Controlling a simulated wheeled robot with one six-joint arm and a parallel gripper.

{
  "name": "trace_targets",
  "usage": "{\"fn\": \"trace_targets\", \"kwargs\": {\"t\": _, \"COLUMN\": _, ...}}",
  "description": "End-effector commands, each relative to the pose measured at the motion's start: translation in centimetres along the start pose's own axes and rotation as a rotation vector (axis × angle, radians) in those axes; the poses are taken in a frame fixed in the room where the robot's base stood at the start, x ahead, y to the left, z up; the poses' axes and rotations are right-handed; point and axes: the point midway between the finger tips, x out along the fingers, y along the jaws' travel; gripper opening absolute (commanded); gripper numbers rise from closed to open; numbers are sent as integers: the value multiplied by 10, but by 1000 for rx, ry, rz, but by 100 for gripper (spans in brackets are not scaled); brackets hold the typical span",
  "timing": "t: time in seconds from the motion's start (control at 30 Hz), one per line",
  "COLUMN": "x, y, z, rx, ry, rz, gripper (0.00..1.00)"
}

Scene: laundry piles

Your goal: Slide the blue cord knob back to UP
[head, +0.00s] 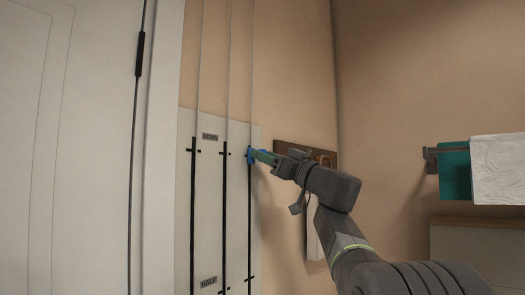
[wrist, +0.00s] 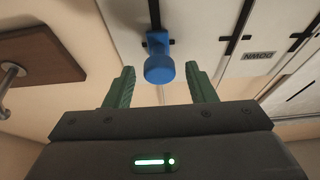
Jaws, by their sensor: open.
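The blue cord knob (head: 249,155) sits on the rightmost of three dark vertical tracks, near the track's upper end and about level with the DOWN label (head: 210,137). In the wrist view the round blue knob (wrist: 159,69) shows between the green fingertips, with a gap on both sides. My gripper (head: 263,157) reaches in from the right with its fingers at the knob. In the wrist view my gripper (wrist: 159,80) is open around or just short of the knob; the exact depth is hard to tell. No UP label is in view.
The pale track panel (head: 236,200) also carries a HALF label (head: 208,282) lower down. A white door (head: 70,150) stands at left. A brown wall board with a hook (wrist: 40,55) is close beside my gripper. Teal and white cloths (head: 490,170) hang at right.

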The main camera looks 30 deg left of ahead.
Motion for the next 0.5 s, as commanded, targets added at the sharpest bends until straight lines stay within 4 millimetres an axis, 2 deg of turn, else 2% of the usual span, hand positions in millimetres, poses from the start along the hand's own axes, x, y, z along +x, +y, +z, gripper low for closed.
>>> {"fn": "trace_targets", "kwargs": {"t": 0.03, "x": 8, "y": 0, "z": -1, "rx": 0, "ry": 0, "rz": -1, "gripper": 50}}
{"fn": "trace_targets", "kwargs": {"t": 0.2, "x": 20, "y": 0, "z": 0, "rx": 0, "ry": 1, "rz": 0, "gripper": 50}}
{"fn": "trace_targets", "kwargs": {"t": 0.5, "x": 22, "y": 0, "z": 0, "rx": 0, "ry": 1, "rz": 1, "gripper": 50}}
